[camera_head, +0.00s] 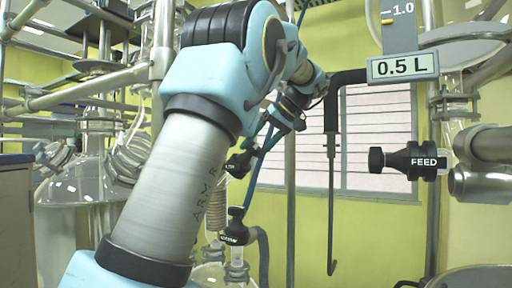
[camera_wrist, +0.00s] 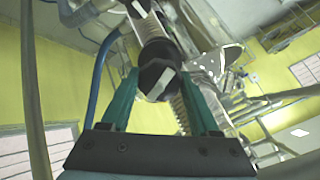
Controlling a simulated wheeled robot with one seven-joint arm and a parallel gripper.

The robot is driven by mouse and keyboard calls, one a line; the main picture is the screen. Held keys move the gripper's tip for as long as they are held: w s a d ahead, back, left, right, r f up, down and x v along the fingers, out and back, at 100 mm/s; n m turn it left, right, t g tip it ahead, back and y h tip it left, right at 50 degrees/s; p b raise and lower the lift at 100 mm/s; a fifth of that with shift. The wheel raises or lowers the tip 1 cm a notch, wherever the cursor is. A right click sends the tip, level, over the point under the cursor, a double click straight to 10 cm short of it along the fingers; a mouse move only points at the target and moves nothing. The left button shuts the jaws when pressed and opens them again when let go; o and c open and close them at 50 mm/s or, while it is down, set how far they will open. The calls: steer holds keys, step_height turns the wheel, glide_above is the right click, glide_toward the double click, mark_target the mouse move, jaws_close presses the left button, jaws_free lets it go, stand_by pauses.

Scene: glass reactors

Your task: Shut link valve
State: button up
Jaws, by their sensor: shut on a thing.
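In the wrist view my gripper (camera_wrist: 158,82) has its two teal fingers on either side of a black valve knob (camera_wrist: 153,86) with a pale bar across its face. The gripper is shut on this knob. In the head view my gripper (camera_head: 256,146) reaches away from me, down and left, to a small black valve (camera_head: 236,165) in the middle of the glassware. My wrist and fingers partly cover that valve. Its label is too small to read surely, so I cannot confirm the word link.
A black FEED valve (camera_head: 408,161) stands at the right, below a grey 0.5 L sign (camera_head: 402,67). Another black valve (camera_head: 236,228) sits below the held one. A black hooked rod (camera_head: 331,200) hangs right of my gripper. Glass vessels (camera_head: 85,190) and metal pipes stand left.

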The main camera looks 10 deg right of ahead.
steer(key=m, duration=1.4)
steer(key=shift+m, duration=0.3)
steer(key=m, duration=0.3)
steer(key=shift+m, duration=0.3)
steer(key=m, duration=0.3)
steer(key=shift+m, duration=0.3)
steer(key=m, duration=1.9)
steer(key=shift+m, duration=2.1)
